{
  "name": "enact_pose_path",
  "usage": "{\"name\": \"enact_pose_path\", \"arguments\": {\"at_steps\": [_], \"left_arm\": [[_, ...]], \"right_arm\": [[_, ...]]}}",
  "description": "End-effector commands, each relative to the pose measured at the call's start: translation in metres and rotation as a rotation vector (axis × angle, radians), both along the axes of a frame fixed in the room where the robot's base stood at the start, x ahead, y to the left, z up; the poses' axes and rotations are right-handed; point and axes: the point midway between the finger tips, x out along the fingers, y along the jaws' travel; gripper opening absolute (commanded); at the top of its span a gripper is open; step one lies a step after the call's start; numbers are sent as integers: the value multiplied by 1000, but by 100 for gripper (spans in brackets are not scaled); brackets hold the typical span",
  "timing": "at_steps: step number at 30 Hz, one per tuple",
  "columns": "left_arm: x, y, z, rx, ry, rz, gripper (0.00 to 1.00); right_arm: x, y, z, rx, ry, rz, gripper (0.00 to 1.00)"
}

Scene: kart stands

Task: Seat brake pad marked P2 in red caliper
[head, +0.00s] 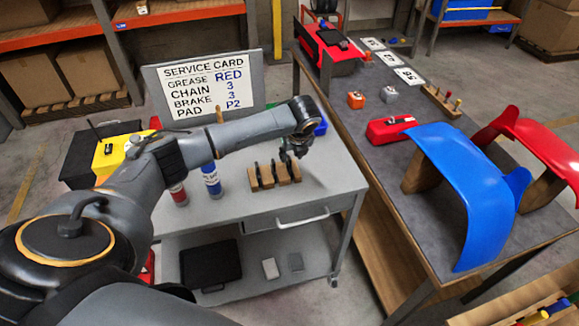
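A wooden rack (262,184) with several dark upright pads (273,171) stands on the grey cart. The marks on the pads are too small to read. My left arm reaches in from the left, and its gripper (291,155) points down just above the rack's right end. Whether its fingers are apart or closed on a pad is not clear. A red block-like part (390,129), which looks like the red caliper, lies on the long bench to the right. Its slot cannot be made out. My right gripper is out of view.
A service card (208,84) on the cart reads grease red, chain 3, brake 3, pad P2. A blue fender (465,190) and a red fender (530,145) occupy the bench's near end.

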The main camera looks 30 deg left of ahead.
Motion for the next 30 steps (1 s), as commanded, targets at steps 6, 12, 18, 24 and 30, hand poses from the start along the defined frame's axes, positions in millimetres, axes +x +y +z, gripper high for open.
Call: {"name": "enact_pose_path", "arguments": {"at_steps": [6,12,18,24,30], "left_arm": [[8,13,-26,0,3,2,35],[11,17,-40,1,1,-1,35],[12,17,-41,0,0,-1,35],[11,17,-40,0,0,0,0],[12,18,-40,1,-1,0,0]], "right_arm": [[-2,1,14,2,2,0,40],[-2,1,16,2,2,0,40],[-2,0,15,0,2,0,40],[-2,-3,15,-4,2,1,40],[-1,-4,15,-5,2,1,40]]}}
